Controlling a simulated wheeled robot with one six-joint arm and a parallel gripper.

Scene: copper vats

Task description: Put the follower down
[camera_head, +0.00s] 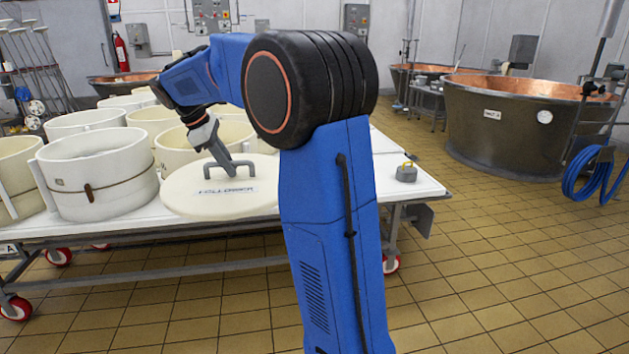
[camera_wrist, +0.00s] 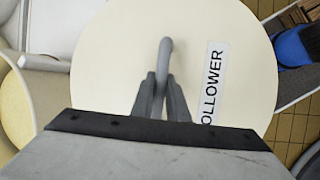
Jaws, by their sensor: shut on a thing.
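The follower (camera_head: 200,203) is a round cream disc with a grey arched handle and a white label. In the head view it is at the front of the white table, beside the white moulds; I cannot tell whether it touches the tabletop or hangs just above it. It also fills most of the wrist view (camera_wrist: 110,60), where its label reads "OLLOWER", partly cut off by my gripper. My gripper (camera_wrist: 162,80) is shut on the follower's grey handle (camera_wrist: 165,50). In the head view my gripper (camera_head: 222,160) reaches down to the handle from above.
Several white round moulds (camera_head: 98,190) stand on the table (camera_head: 240,232) left of and behind the follower. Copper vats (camera_head: 515,125) stand at the back right.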

